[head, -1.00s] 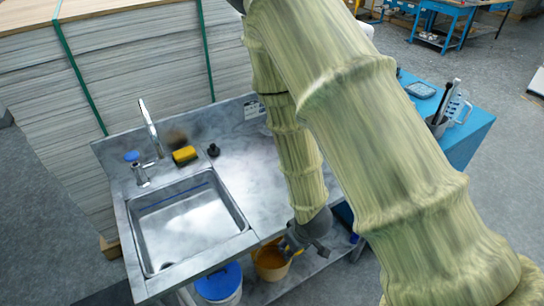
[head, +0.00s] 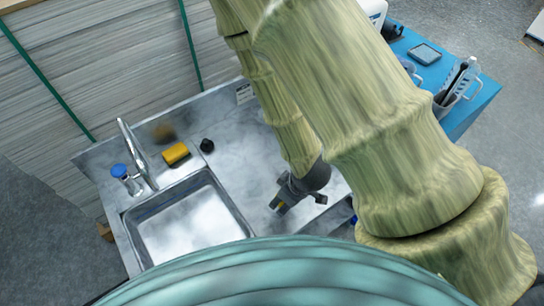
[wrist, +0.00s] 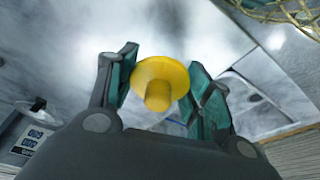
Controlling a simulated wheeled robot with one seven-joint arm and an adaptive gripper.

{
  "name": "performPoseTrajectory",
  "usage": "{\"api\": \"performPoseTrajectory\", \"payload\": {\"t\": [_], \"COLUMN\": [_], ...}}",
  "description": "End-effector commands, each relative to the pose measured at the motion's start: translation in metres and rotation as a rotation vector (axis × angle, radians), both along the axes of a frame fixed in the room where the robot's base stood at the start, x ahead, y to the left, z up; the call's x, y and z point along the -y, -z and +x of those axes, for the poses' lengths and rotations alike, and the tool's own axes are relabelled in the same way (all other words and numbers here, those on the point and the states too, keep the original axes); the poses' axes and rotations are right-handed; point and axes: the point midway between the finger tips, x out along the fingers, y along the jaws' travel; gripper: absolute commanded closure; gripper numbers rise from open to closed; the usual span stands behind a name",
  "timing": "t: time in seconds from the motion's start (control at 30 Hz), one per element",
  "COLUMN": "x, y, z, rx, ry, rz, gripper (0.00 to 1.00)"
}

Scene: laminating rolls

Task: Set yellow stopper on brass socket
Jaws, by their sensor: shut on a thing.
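My gripper (wrist: 158,85) is shut on the yellow stopper (wrist: 160,79), which has a round flange and a short stem. The stopper sits between the teal finger pads in the wrist view. In the head view my gripper (head: 281,204) is over the grey counter, right of the sink; the stopper is too small there to make out clearly. I cannot identify the brass socket in either current view.
A blue table (head: 478,103) with a jug stands at the right. The counter between sink and gripper is clear.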

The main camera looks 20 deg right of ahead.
Motion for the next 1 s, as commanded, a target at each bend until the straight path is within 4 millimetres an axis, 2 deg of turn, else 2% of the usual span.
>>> {"api": "performPoseTrajectory", "payload": {"t": [0.17,0.37,1.0], "x": [0.001,0.002,0.005], "y": [0.007,0.011,0.012], "z": [0.023,0.035,0.05], "rx": [0.008,-0.003,-0.006], "ry": [-0.002,0.004,0.007], "rz": [0.0,0.002,0.002], "gripper": [0.73,0.73,0.73]}}
